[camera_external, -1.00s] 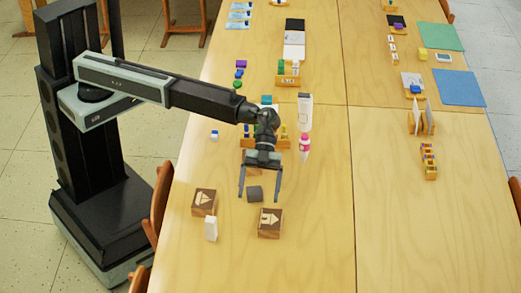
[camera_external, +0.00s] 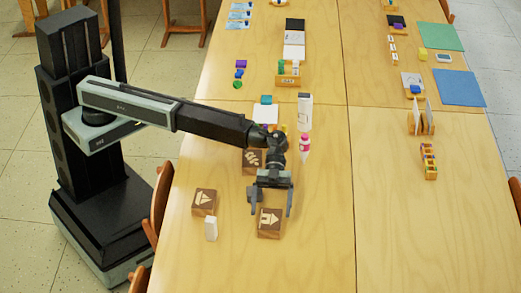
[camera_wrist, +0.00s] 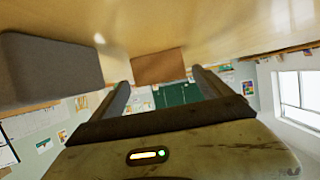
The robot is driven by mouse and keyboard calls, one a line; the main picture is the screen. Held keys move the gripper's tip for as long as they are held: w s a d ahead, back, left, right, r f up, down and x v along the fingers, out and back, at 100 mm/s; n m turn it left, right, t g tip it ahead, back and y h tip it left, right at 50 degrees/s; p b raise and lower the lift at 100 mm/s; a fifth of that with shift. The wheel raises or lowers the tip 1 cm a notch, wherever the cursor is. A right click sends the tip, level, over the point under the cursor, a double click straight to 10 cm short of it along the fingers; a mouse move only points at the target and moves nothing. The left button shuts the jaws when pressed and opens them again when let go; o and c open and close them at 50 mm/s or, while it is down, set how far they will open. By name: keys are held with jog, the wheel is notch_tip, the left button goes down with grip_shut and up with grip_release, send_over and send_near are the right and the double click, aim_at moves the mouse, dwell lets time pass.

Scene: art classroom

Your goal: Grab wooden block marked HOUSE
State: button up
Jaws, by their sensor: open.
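The wooden block with a pale house mark (camera_external: 270,224) lies on the table near the front, its marked face up. My gripper (camera_external: 271,209) is open and empty, its fingers pointing down toward the block's back edge. In the wrist view, a plain brown block face (camera_wrist: 158,66) shows between the two open fingers (camera_wrist: 162,82), a little beyond the tips. Its mark is not visible there. I cannot tell whether either finger touches the block.
Another marked wooden block (camera_external: 204,202) and a white box (camera_external: 211,228) stand to the left. A third marked block (camera_external: 252,161) lies behind my gripper. A dark grey block (camera_wrist: 50,68) is close beside the fingers in the wrist view.

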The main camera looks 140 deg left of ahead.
aim_at(271, 214)
jog(key=b+x, duration=0.1)
jog(key=x, duration=0.4)
jog(key=shift+w+r+b, duration=0.15)
jog(key=shift+w+b, duration=0.05)
jog(key=shift+b, duration=0.15)
jog(key=shift+r, duration=0.1)
jog(key=c, duration=1.6)
jog(key=shift+c, duration=0.2)
